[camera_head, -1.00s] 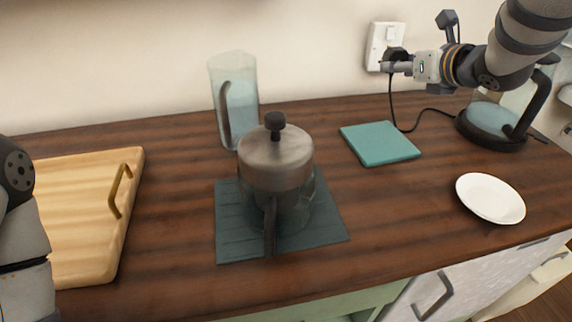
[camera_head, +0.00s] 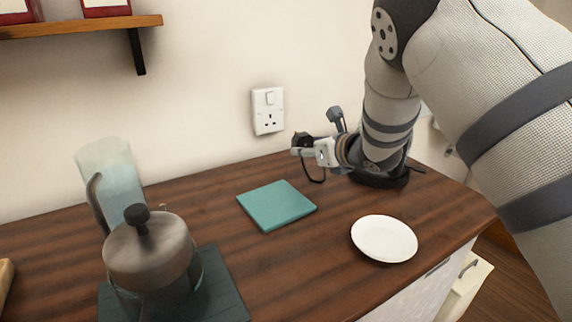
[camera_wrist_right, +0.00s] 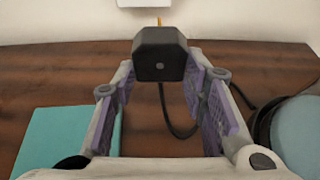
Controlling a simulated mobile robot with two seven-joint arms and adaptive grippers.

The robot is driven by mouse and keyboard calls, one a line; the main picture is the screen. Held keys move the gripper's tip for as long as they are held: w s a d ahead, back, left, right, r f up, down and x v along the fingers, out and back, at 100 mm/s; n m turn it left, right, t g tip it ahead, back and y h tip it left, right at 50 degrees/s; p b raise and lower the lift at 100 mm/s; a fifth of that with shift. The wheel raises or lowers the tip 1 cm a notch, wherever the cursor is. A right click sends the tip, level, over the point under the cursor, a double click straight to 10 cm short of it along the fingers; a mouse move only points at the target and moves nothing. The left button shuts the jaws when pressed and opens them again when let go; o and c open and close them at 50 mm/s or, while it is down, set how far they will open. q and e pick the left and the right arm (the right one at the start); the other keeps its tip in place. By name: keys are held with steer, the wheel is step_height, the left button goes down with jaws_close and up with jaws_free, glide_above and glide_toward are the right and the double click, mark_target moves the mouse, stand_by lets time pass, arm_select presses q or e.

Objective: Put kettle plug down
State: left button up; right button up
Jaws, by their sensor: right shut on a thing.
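My right gripper (camera_head: 306,152) is shut on the black kettle plug (camera_head: 301,141) and holds it above the counter, in front of the wall and right of the socket (camera_head: 268,111). The socket is empty. In the right wrist view the plug (camera_wrist_right: 160,54) sits between the fingertips of my right gripper (camera_wrist_right: 161,75), with a brass pin towards the wall. Its black cord (camera_wrist_right: 168,115) hangs in a loop and runs right to the kettle (camera_wrist_right: 300,130). In the head view my arm mostly hides the kettle; its dark base (camera_head: 380,180) shows. My left gripper is not in view.
A teal mat (camera_head: 277,204) lies bare on the wooden counter left of the gripper. A white plate (camera_head: 384,238) is near the front edge. A lidded pot (camera_head: 150,258) on a dark mat (camera_head: 225,295) and a glass pitcher (camera_head: 112,178) stand at left.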

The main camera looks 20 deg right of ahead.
mark_target(309, 177)
steer(key=shift+w+d+f, duration=0.2)
steer(key=shift+w+f, duration=0.15)
steer(key=shift+f, duration=0.2)
steer(key=shift+w+d+f, duration=0.2)
steer(key=shift+w+f, duration=0.15)
steer(key=shift+f, duration=0.15)
steer(key=f, duration=0.4)
steer(key=shift+w+d+b, duration=0.25)
steer(key=shift+w+b, duration=0.1)
steer(key=shift+b, duration=0.05)
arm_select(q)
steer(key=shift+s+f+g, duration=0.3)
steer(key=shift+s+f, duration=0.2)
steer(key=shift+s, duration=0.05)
arm_select(e)
steer(key=shift+r, duration=0.1)
